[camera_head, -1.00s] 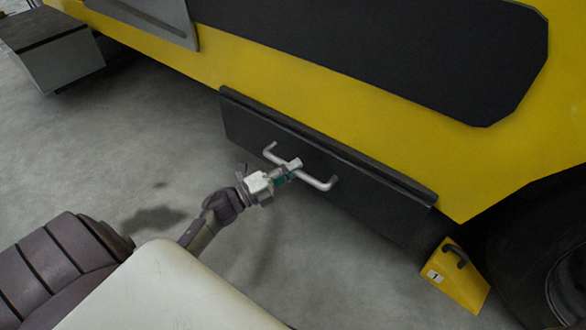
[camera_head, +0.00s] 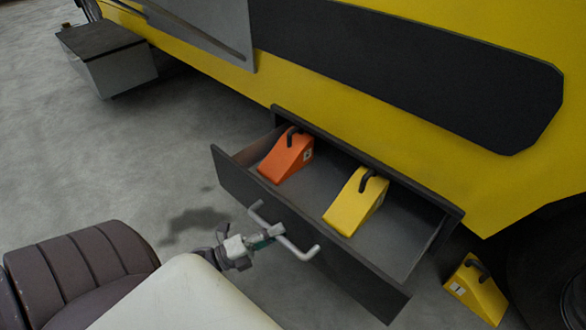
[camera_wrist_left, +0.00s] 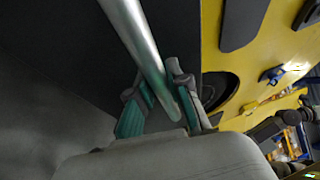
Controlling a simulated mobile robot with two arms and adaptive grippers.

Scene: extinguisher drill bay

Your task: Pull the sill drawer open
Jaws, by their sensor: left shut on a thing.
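The dark grey sill drawer (camera_head: 392,292) stands out from under the yellow vehicle side, open, with its inside showing. Its light metal bar handle (camera_head: 298,250) is on the front panel. My left gripper (camera_head: 270,234) is shut on the handle near its middle. In the left wrist view the handle (camera_wrist_left: 139,38) runs between the green-padded fingers of my left gripper (camera_wrist_left: 165,108). An orange wedge chock (camera_head: 286,158) and a yellow wedge chock (camera_head: 350,208) lie in the drawer, each with a black handle. My right gripper is not in view.
Another yellow chock (camera_head: 474,292) is on the floor right of the drawer, beside a dark tyre (camera_head: 572,290). A grey step box (camera_head: 118,72) juts from the vehicle at the upper left. Grey floor is clear left of the drawer.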

